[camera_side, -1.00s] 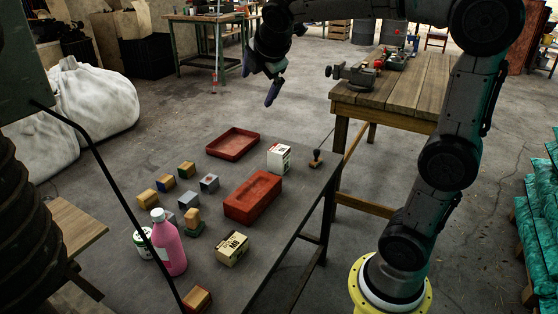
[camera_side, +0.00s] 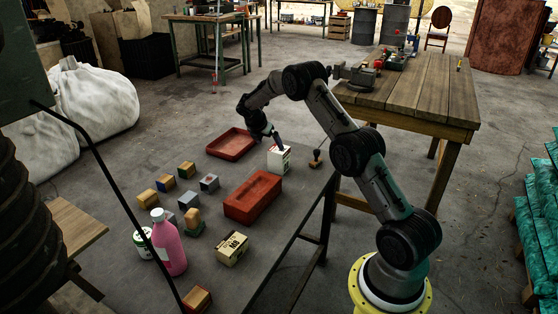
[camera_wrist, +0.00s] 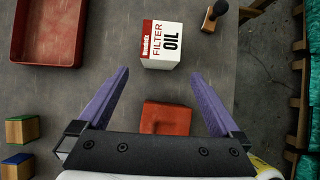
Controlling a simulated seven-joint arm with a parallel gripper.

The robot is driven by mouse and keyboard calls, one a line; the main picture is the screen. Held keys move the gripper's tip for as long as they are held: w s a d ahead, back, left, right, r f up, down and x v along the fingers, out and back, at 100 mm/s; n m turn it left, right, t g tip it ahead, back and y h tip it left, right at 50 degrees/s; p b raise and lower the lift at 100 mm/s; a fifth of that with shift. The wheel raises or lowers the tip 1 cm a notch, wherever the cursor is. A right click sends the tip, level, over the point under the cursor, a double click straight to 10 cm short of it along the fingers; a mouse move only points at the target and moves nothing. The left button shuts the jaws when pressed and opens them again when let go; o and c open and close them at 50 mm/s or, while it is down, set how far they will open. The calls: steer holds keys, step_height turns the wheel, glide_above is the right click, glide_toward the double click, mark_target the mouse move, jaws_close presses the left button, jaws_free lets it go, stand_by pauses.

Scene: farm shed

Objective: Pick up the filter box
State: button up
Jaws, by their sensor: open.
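The filter box (camera_side: 279,161) is a small white box standing on the dark table near its far right edge. In the wrist view the filter box (camera_wrist: 161,46) shows a red band and the words "FILTER OIL". My gripper (camera_side: 272,137) is above and just left of the box in the side view. In the wrist view my gripper (camera_wrist: 160,74) has its two purple fingers spread wide, with nothing between the tips. The box appears just beyond the fingertips, lined up with the gap. Part of the box's top is hidden by the fingers in the side view.
A stamp with a dark knob (camera_side: 316,158) stands close right of the box. A shallow red tray (camera_side: 233,156) lies to the left, a red block-like container (camera_side: 253,207) in front. Several small blocks, a pink bottle (camera_side: 170,250) and a cream box (camera_side: 232,248) are nearer.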

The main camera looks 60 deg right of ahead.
mark_target(276, 152)
steer(key=x, duration=0.7)
steer(key=shift+s+d+f, duration=0.1)
steer(key=shift+d+f, duration=0.15)
steer(key=shift+d, duration=0.1)
steer(key=shift+x, duration=2.8)
steer(key=shift+d+r, duration=0.1)
steer(key=shift+d, duration=0.05)
steer(key=c, duration=1.4)
steer(key=shift+r, duration=0.1)
steer(key=shift+c, duration=0.3)
